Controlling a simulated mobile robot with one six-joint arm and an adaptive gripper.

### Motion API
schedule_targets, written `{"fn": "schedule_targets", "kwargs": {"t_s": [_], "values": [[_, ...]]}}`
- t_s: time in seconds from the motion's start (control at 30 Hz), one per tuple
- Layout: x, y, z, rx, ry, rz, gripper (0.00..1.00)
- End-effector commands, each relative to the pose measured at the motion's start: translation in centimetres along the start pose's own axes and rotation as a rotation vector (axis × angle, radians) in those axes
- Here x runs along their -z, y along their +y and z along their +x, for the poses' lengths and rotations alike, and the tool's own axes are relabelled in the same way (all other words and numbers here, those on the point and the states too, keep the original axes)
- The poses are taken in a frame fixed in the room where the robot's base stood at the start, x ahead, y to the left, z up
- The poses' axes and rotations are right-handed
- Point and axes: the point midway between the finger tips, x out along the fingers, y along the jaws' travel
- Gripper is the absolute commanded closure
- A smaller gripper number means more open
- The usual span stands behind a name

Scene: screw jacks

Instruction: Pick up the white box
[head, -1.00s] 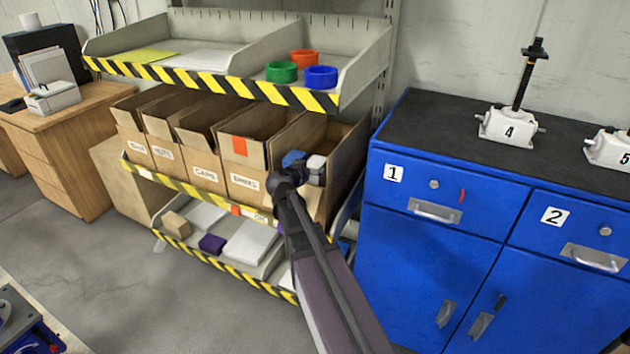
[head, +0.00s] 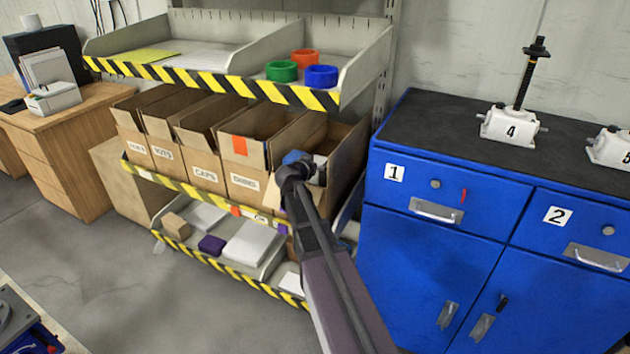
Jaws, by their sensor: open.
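My gripper (head: 305,168) is at the far end of my arm, at the front of the rightmost cardboard bin on the middle shelf. It is open, but its fingertips are largely hidden by my wrist. A pale, box-like shape and a blue part show beside it. I cannot tell whether the pale shape is an object in the bin or part of my gripper. Flat white boxes lie on the bottom shelf: one in the middle (head: 249,243), one further back left (head: 206,216), and one partly hidden by my arm (head: 291,282).
Cardboard bins (head: 205,176) fill the middle shelf, below a tray (head: 364,72) with green, red and blue rings. A purple block (head: 211,244) and a brown box (head: 176,225) share the bottom shelf. A blue cabinet (head: 440,275) stands close to my arm's right. Floor at left is clear.

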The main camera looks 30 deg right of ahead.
Motion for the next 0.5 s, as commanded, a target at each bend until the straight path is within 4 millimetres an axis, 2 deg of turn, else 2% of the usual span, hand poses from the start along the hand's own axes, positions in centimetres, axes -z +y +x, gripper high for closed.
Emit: {"fn": "schedule_targets", "kwargs": {"t_s": [0.07, 0.1, 0.33, 0.37, 0.5], "values": [[0.00, 0.02, 0.01, 0.000, 0.000, 0.000, 0.00], [0.00, 0.03, 0.01, 0.000, 0.000, 0.000, 0.06], [0.00, 0.05, 0.03, -0.001, 0.000, 0.000, 0.74], [0.00, 0.05, 0.03, -0.001, 0.000, 0.000, 0.78], [0.03, 0.06, 0.04, -0.001, 0.001, 0.000, 0.80]]}}
